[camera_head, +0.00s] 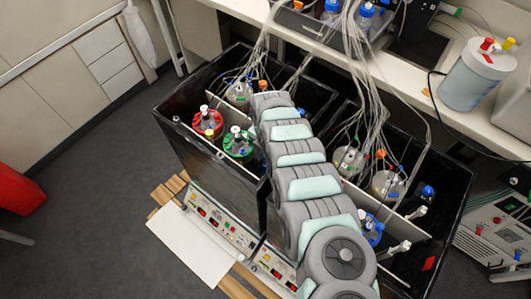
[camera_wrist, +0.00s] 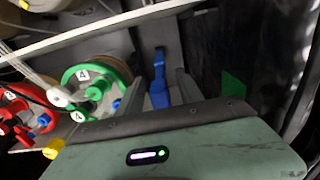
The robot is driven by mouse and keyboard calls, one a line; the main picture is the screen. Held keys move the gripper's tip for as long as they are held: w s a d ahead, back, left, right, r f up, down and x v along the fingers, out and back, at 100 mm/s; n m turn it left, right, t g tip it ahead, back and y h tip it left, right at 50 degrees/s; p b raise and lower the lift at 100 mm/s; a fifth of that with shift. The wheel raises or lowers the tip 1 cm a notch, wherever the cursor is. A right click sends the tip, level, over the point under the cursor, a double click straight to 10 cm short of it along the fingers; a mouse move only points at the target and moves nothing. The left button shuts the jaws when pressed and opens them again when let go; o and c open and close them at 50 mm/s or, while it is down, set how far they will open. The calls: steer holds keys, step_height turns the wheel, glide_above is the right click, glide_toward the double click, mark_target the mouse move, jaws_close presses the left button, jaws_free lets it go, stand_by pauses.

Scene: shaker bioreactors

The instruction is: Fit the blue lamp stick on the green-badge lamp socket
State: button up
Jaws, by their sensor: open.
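The blue lamp stick (camera_wrist: 157,88) stands out in the wrist view, with its blue shaft between the two grey fingers of my gripper (camera_wrist: 162,75). The fingers are open on either side of it, and I cannot tell whether either touches it. A green badge (camera_wrist: 232,86) shows on the dark wall to the right of the stick. The lamp socket belonging to that badge is not clearly visible. In the head view my arm hides the gripper, the stick and the badge.
A green-lidded vessel (camera_head: 239,144) and a red-lidded vessel (camera_head: 208,122) stand in the left black bin, left of my gripper. Loose tubes hang over both bins. The right bin holds more vessels and carries a red badge (camera_head: 429,263). A pale partition (camera_wrist: 150,16) crosses the wrist view.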

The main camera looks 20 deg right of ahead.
step_height(320, 180, up, 11)
steer(key=shift+f+p, duration=0.1)
steer(key=shift+p, duration=1.05)
